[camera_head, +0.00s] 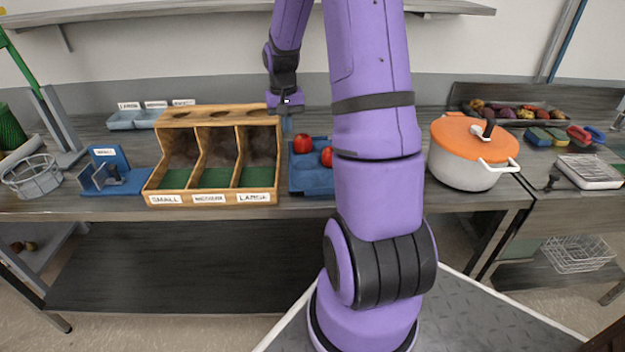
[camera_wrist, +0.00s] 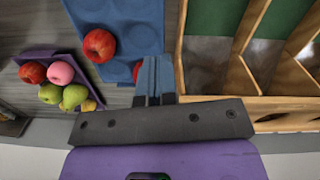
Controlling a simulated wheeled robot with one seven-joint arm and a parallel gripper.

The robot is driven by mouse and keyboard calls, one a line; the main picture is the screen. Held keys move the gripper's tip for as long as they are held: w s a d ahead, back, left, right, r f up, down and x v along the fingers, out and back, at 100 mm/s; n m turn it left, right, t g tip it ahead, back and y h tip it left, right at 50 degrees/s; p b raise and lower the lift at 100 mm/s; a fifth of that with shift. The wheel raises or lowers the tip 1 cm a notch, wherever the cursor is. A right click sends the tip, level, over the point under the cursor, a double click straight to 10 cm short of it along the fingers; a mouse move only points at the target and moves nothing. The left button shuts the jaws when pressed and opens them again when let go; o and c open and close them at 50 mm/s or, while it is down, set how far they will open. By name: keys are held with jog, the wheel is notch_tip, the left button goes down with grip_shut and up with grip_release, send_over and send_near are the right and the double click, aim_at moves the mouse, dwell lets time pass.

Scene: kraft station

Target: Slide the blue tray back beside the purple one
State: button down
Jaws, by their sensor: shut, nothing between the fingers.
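The blue tray (camera_head: 312,182) stands on the bench right of the wooden sorter, its right part hidden behind my arm. It holds red apples (camera_head: 302,144) and has round hollows. In the wrist view the blue tray (camera_wrist: 125,20) fills the top middle. The purple tray (camera_wrist: 72,58) shows left of it there, tilted in the picture, with red, pink and green fruit; my arm hides it in the head view. My gripper (camera_head: 286,122) is at the blue tray's far left corner, pointing down. In the wrist view its fingers (camera_wrist: 155,65) are together and empty at the tray's edge; contact is unclear.
The wooden sorter (camera_head: 213,115) with three labelled bins stands close left of the blue tray. A white pot with an orange lid (camera_head: 474,142) stands right of my arm. A blue labelled stand (camera_head: 116,180) is farther left. A shelf (camera_head: 150,12) runs along the wall above.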

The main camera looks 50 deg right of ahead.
aim_at(313, 188)
jog(key=d+f, duration=0.2)
jog(key=f, duration=0.2)
jog(key=s+d+f+m+y, duration=0.1)
jog(key=d+f, duration=0.2)
jog(key=f, duration=0.1)
jog(key=s+d+f+m, duration=0.1)
jog(key=d+f, duration=0.2)
jog(key=f, duration=0.2)
jog(key=shift+d+g+y, duration=0.15)
jog(key=shift+g+y, duration=0.15)
jog(key=shift+g, duration=0.1)
jog(key=shift+s+f, duration=0.1)
jog(key=shift+s, duration=0.05)
jog(key=s+a, duration=0.2)
jog(key=a, duration=0.1)
jog(key=s+a, duration=0.5)
jog(key=a, duration=0.1)
jog(key=shift+s+a, duration=0.1)
jog(key=shift+s, duration=0.2)
jog(key=shift+f, duration=0.7)
jog(key=shift+s+a+f, duration=0.1)
jog(key=w+d, duration=0.3)
jog(key=d, duration=0.1)
jog(key=w+d, duration=0.4)
jog(key=d, duration=0.1)
jog(key=w+d, duration=0.4)
jog(key=shift+d, duration=0.2)
